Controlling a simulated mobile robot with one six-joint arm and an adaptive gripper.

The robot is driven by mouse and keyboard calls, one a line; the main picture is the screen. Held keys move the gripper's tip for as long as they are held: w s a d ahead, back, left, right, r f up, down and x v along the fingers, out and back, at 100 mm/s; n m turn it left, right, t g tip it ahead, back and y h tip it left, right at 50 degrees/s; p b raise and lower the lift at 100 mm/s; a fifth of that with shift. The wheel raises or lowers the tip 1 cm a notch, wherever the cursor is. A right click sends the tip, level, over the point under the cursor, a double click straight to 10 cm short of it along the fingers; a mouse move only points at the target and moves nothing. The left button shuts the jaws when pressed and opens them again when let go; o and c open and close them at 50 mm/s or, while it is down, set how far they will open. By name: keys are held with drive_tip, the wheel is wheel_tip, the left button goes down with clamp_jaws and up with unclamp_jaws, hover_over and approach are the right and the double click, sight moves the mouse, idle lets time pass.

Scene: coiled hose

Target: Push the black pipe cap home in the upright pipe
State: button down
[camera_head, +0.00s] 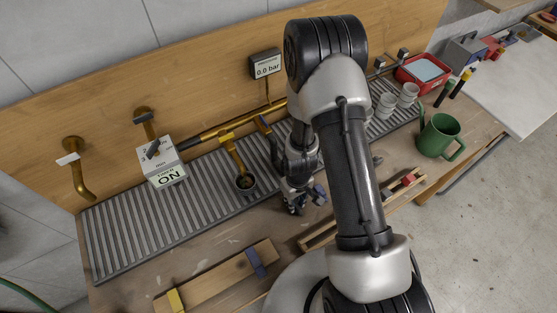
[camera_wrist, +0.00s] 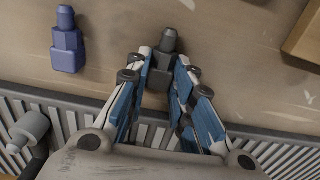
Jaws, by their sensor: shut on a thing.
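The black pipe cap (camera_wrist: 161,66), a dark stepped plug, sits between the fingertips of my gripper (camera_wrist: 159,68) in the wrist view. The gripper is shut on it, with its narrow end pointing away. In the head view my gripper (camera_head: 296,207) is low over the bench at the front edge of the slatted grate, and the cap cannot be made out. A dark upright pipe (camera_head: 268,140) stands on the grate, left of the gripper and apart from it. A grey round fitting (camera_wrist: 31,128) shows at the lower left of the wrist view; I cannot tell if it belongs to this pipe.
A blue stepped plug (camera_wrist: 67,42) lies near the gripper. A green mug (camera_head: 438,137) and white cups (camera_head: 386,104) stand right. A wooden board (camera_head: 215,278) lies in front.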

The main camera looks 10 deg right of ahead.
idle(0.3)
drive_tip(key=shift+r+p, duration=2.4)
drive_tip(key=shift+r, duration=0.15)
